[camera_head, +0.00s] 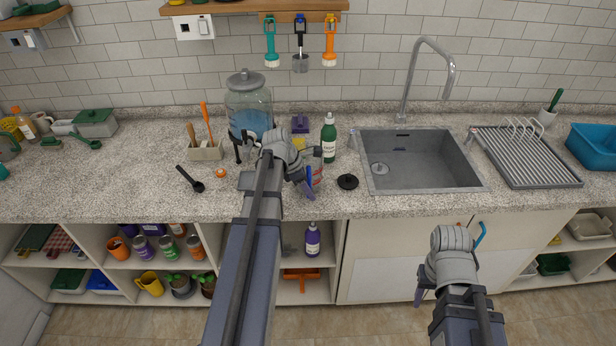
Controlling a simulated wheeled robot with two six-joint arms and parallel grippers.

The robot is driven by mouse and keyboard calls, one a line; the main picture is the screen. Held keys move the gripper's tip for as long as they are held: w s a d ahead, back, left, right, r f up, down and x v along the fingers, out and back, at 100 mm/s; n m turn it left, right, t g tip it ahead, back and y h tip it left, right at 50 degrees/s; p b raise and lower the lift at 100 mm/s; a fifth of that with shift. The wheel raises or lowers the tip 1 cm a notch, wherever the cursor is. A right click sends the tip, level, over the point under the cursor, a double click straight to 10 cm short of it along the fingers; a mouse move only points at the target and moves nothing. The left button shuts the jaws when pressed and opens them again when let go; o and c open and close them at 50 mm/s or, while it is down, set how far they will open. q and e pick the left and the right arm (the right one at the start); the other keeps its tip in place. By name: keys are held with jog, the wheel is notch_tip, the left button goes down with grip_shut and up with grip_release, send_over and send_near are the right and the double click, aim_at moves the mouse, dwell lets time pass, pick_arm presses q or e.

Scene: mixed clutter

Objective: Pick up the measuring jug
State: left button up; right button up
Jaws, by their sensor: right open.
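I cannot clearly make out a measuring jug. A small red and grey thing (317,168) stands on the counter just right of my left gripper, partly hidden by it; I cannot tell what it is. My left gripper (278,160) is over the counter, in front of the large glass dispenser (249,105). My arm and wrist hide most of its jaws, so I cannot tell whether they are open or hold anything. My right gripper (430,290) is low, in front of the cabinet below the sink, open and apart from any object.
A green bottle (329,138) and a black lid (348,182) are right of my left gripper. The sink (425,165) and drying rack (527,158) lie further right. A utensil holder (206,150) and a black ladle (190,180) are left. The front-left counter is mostly clear.

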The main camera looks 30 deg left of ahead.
pick_arm(q)
grip_shut()
dwell(1.1)
